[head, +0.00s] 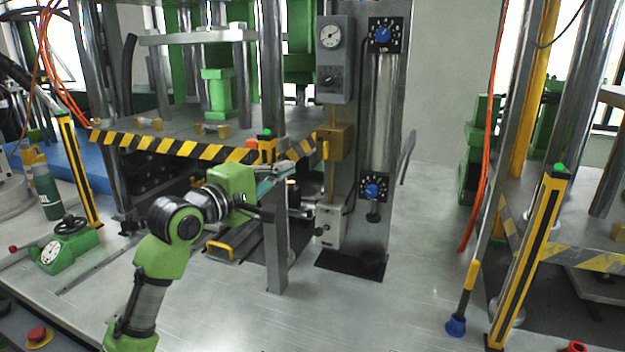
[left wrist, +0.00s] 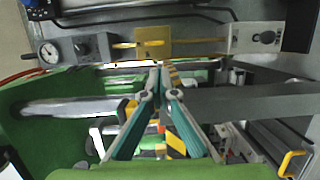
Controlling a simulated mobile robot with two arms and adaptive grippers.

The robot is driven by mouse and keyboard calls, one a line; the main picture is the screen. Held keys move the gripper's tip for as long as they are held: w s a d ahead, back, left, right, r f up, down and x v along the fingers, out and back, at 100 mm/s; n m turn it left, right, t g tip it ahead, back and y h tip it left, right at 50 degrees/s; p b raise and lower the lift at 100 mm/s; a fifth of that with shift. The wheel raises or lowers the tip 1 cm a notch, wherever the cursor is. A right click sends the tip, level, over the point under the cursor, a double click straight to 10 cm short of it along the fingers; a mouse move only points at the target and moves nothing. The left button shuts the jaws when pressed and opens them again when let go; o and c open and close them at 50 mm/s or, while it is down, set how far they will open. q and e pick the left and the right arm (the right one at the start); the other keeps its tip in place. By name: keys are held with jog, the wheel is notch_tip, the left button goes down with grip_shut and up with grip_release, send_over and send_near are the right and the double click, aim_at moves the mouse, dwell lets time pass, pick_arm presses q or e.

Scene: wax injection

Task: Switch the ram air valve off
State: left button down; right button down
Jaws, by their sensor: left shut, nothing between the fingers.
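The ram air valve appears to be the brass block (head: 341,143) in the yellow pipe on the grey column, below the gauge box. A yellow lever (head: 326,150) stands upright at its left side. In the left wrist view the brass block (left wrist: 153,42) lies just beyond my fingertips. A yellow strip shows close beside the tips, and I cannot tell whether they touch it. My left gripper (head: 292,165) is shut and empty, left of the lever and slightly below it. Its closed tips also show in the left wrist view (left wrist: 158,68). My right gripper is not in view.
The gauge box (head: 333,60) is above the valve and a pale grey box (head: 329,228) below it. A striped press table edge (head: 190,149) and a grey post (head: 275,240) stand close to my left arm.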

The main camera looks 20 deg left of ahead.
aim_at(327, 149)
pick_arm(q)
jog(key=shift+f, duration=0.15)
jog(key=p+x, duration=0.2)
jog(key=x, duration=0.8)
jog(key=shift+d+f+n+p, duration=0.1)
jog(key=shift+f+n+p, duration=0.1)
jog(key=shift+n+p, duration=0.5)
dwell(0.4)
